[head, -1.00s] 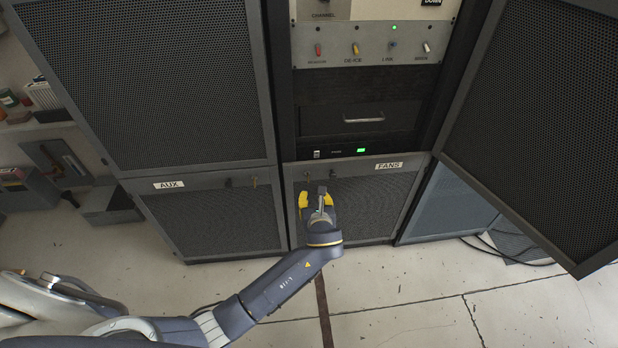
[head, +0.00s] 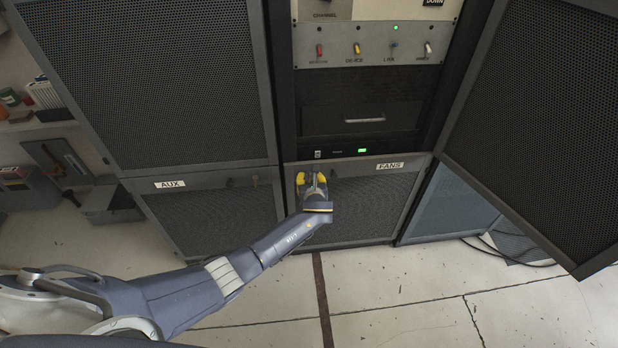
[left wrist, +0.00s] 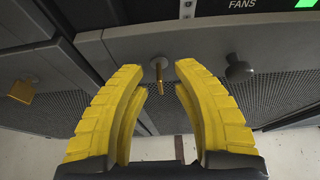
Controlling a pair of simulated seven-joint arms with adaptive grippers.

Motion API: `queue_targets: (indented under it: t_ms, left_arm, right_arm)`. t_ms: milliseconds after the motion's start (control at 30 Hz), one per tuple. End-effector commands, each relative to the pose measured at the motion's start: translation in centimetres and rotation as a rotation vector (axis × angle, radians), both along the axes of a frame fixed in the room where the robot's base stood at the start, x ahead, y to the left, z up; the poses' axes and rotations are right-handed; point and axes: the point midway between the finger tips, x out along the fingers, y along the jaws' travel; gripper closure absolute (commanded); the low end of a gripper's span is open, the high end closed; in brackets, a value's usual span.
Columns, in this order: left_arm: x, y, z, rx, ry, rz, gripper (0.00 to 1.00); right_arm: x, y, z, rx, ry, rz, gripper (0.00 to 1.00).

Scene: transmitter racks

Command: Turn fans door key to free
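The FANS door (head: 365,205) is a grey mesh panel low in the middle rack, labelled FANS in the head view. In the left wrist view, a brass key (left wrist: 158,68) stands out from its lock on the top strip of the door. A dark round knob (left wrist: 239,69) sits to its right. My left gripper (head: 312,178) is in front of the door's upper left part and hides the key in the head view. Its yellow fingers (left wrist: 160,80) are spread, one on each side of the key, with a gap to it. My right gripper is not in view.
The AUX door (head: 210,218) is to the left, with its own brass key (left wrist: 22,91) standing out. A large mesh door (head: 540,120) swings out open at the right. Cables (head: 500,250) lie on the floor at right. The floor in front is clear.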

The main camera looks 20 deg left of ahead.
Motion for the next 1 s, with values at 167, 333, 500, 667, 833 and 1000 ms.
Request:
queue_targets:
  t_ms: [167, 333, 500, 667, 833, 1000]
  left_arm:
    - [0.80, 0.34, -0.35, 0.000, 0.000, 0.001, 0.73]
    - [1.06, 0.45, -0.49, -0.001, 0.001, 0.000, 0.73]
    - [1.09, 0.47, -0.51, -0.001, 0.001, 0.000, 0.73]
    - [1.09, 0.48, -0.50, -0.001, 0.001, 0.000, 0.74]
    - [1.08, 0.49, -0.50, -0.001, 0.001, 0.000, 0.94]
    - [1.07, 0.49, -0.50, -0.001, 0.001, 0.000, 1.00]
  right_arm:
    - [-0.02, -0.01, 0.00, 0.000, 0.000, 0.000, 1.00]
    - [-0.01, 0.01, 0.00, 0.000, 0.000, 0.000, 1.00]
    - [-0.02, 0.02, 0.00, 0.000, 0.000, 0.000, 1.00]
    - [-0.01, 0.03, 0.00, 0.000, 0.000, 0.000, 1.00]
    - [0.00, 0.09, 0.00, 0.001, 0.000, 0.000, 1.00]
    - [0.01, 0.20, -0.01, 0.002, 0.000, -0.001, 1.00]
